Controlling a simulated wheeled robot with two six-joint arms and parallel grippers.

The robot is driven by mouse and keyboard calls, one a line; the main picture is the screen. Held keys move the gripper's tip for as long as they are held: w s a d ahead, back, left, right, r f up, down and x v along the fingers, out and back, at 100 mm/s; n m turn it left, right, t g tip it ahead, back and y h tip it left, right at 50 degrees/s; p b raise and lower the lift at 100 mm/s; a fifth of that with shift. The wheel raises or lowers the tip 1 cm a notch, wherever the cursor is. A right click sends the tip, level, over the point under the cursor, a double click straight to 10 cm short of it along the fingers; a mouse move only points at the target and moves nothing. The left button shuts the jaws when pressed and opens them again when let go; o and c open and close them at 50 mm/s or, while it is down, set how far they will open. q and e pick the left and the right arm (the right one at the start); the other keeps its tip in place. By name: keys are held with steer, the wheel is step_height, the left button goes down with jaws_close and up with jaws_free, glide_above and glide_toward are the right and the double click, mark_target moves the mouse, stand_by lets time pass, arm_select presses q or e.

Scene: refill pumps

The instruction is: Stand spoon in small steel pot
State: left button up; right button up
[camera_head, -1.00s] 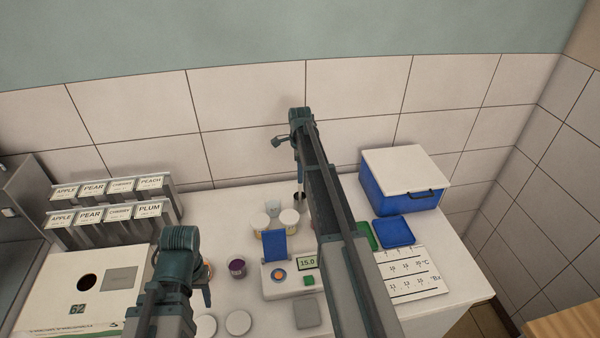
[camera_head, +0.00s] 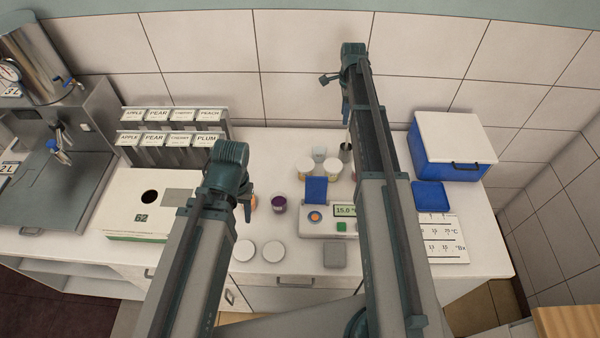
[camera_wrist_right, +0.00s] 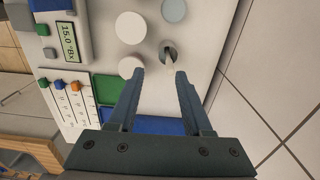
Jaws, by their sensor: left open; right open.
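The small steel pot (camera_head: 346,153) stands at the back of the white counter, below my right gripper (camera_head: 346,112). In the right wrist view the pot (camera_wrist_right: 164,47) is seen from above, just beyond the open, empty fingertips (camera_wrist_right: 160,72). A thin grey piece, which looks like the spoon (camera_wrist_right: 171,58), stands in its mouth and leans to one side. The fingers do not appear to touch it. My left gripper (camera_head: 247,208) is open above the counter, left of the purple cup; its fingers are small and partly hidden.
White-lidded jars (camera_head: 332,168) and a clear glass (camera_head: 319,154) stand left of the pot. A meter reading 15.0 (camera_head: 328,221) and purple cup (camera_head: 279,204) are in front. A blue box (camera_head: 450,155) stands right. The tiled wall (camera_head: 310,70) is close behind.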

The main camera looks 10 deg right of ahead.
steer(key=s+a+n+h, duration=0.1)
steer(key=s+a+n, duration=2.3)
steer(key=s, duration=0.7)
steer(key=a, duration=0.3)
steer(key=shift+r+n, duration=0.15)
steer(key=shift+n, duration=0.15)
steer(key=shift+s+a, duration=0.1)
step_height(320, 180, down, 16)
steer(key=b, duration=1.5)
steer(key=shift+r, duration=0.25)
